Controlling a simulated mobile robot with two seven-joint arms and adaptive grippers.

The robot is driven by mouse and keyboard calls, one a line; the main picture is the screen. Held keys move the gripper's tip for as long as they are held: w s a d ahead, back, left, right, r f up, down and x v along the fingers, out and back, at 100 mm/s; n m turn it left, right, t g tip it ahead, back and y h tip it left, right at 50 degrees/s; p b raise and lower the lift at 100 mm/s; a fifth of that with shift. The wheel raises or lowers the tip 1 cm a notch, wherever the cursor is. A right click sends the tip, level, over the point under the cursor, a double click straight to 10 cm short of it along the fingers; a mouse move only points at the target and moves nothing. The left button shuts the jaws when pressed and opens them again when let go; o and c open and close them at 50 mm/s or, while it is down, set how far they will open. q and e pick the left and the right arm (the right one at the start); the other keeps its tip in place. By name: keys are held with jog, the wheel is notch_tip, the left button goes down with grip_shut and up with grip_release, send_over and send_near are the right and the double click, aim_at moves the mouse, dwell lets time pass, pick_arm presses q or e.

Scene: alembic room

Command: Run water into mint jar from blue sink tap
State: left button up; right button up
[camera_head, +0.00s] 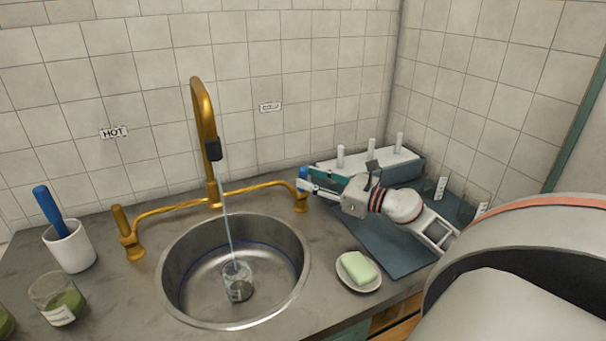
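The brass tap (203,115) arches over the round steel sink (185,297). A thin stream of water (228,225) falls from its dark nozzle. It runs into a small clear glass jar (238,284) standing upright on the sink floor. I cannot read a label on that jar or confirm that it is the mint jar. The blue tap handle (303,172) tops the right end of the brass pipe. My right gripper (306,186) reaches in from the right with its fingertips at this handle. Whether they grip it or only touch it is unclear. My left gripper is out of view.
The plain brass handle (121,220) stands left, below a HOT sign (114,132). A white cup (70,246) with a blue-handled tool and a labelled glass of green contents (58,298) stand left. A soap dish (344,272) and a pegged rack (415,167) are right.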

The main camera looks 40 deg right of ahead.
jog(key=x, duration=0.2)
jog(key=shift+w, duration=0.3)
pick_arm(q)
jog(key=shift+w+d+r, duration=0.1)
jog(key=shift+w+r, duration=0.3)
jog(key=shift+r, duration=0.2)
pick_arm(e)
jog(key=shift+w, duration=0.2)
